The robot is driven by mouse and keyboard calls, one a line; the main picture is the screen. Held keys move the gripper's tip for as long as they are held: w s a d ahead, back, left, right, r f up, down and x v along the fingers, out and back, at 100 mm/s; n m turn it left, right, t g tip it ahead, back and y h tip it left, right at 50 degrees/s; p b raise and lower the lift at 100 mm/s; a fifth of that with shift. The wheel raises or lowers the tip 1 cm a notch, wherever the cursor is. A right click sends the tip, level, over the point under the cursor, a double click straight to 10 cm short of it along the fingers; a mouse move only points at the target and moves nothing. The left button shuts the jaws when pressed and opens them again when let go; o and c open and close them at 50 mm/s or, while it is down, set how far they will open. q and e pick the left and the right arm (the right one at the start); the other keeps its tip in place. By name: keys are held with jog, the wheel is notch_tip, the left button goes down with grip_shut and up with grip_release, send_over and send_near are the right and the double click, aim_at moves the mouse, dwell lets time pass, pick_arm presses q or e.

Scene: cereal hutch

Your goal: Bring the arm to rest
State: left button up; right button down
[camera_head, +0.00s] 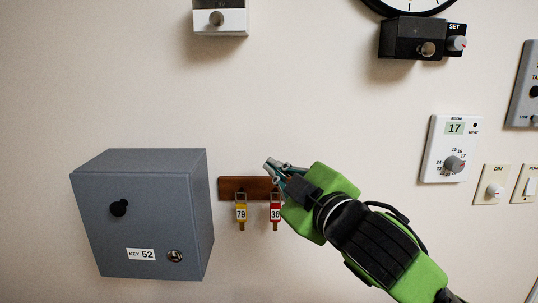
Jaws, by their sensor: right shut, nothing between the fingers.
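My right gripper (272,167) reaches in from the lower right on its green and black arm. It is shut and empty. Its fingertips are in front of the upper edge of a small wooden key rack (229,188) on the wall; whether they touch it I cannot tell. The gripper hides the rack's right part. My left gripper is not in view.
A grey key box (160,220) labelled KEY 52 is at left. A thermostat (440,150), a dimmer (491,185) and a black SET box (405,38) are at right.

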jog(key=s+d+f+m+g+h, duration=0.1)
jog(key=s+d+f+m+g, duration=0.15)
jog(key=f, duration=0.75)
jog(key=s+d+f+m+g+h, duration=0.1)
jog(key=s+d+f+m+h, duration=0.15)
jog(key=f, duration=0.85)
jog(key=s+d+f+m+g+h, duration=0.1)
jog(key=s+d+f+m+g, duration=0.2)
jog(key=f, duration=0.7)
jog(key=s+d+f+m+g+h, duration=0.1)
jog(key=s+d+f+m+g, duration=0.15)
jog(key=s+d+f, duration=0.6)
jog(key=s+d+f+m+g+h, duration=0.2)
jog(key=s+d+f+g, duration=0.15)
jog(key=s+f, duration=0.9)
jog(key=s+a+f+g, duration=0.1)
jog(key=s+f, duration=0.1)
jog(key=f, duration=1)
jog(key=s+f+g, duration=0.1)
jog(key=s+f, duration=0.2)
jog(key=f, duration=0.9)
jog(key=s+d+f, duration=0.3)
jog(key=s+f, duration=1.4)
jog(key=shift+g+b, duration=0.35)
jog(key=shift+b, duration=0.1)
